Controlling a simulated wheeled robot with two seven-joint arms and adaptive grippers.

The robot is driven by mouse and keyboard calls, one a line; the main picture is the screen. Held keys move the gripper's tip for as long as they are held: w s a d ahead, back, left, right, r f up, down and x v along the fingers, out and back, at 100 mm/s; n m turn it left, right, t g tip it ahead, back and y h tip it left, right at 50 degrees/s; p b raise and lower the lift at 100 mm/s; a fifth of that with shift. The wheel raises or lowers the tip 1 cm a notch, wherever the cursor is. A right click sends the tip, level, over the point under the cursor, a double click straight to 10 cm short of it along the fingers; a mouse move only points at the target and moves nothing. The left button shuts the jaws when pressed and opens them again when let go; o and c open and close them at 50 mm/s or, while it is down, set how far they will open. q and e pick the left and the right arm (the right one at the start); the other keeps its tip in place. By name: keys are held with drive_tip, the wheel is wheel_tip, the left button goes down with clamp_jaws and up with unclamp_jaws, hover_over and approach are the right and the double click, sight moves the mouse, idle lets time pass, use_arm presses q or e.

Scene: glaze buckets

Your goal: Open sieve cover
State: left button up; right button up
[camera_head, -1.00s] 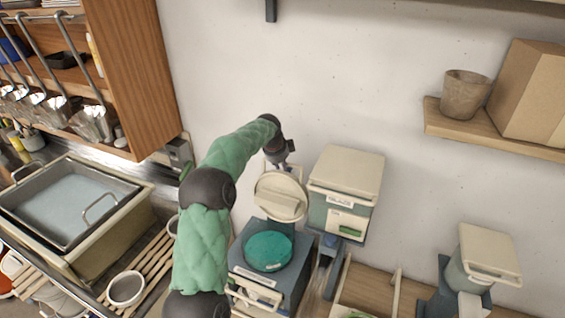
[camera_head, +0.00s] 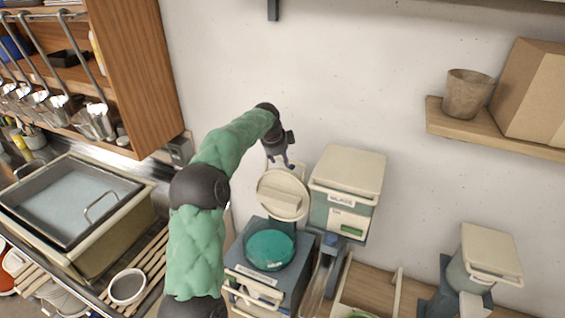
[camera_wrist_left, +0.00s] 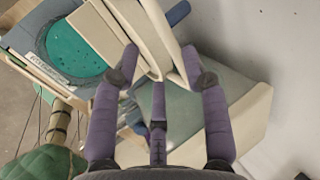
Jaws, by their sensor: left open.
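The sieve's round cream cover (camera_head: 283,196) stands raised, tilted back behind the sieve box (camera_head: 252,267). The round green sieve opening (camera_head: 269,247) is uncovered. My left gripper (camera_head: 282,163) is open just above and behind the cover's upper edge. In the left wrist view the green opening (camera_wrist_left: 75,48) lies at upper left, and the cream cover (camera_wrist_left: 98,32) shows nearly edge-on. My open left fingers (camera_wrist_left: 160,72) spread beside the cover and nothing is clearly gripped. Whether a finger touches the cover is hard to tell. My right gripper is not in view.
A grey-green box with a cream lid (camera_head: 349,168) stands close on the right of the cover. The wall is right behind. A sink basin (camera_head: 72,203) is at left, a small white bowl (camera_head: 127,287) in front of it. A shelf (camera_head: 490,126) is at upper right.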

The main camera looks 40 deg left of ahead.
use_arm(q)
drive_tip(key=a+v, duration=0.1)
drive_tip(key=v, duration=0.6)
drive_tip(key=shift+s+d+r, duration=0.2)
drive_tip(key=shift+d+r, duration=0.2)
drive_tip(key=shift+d, duration=0.15)
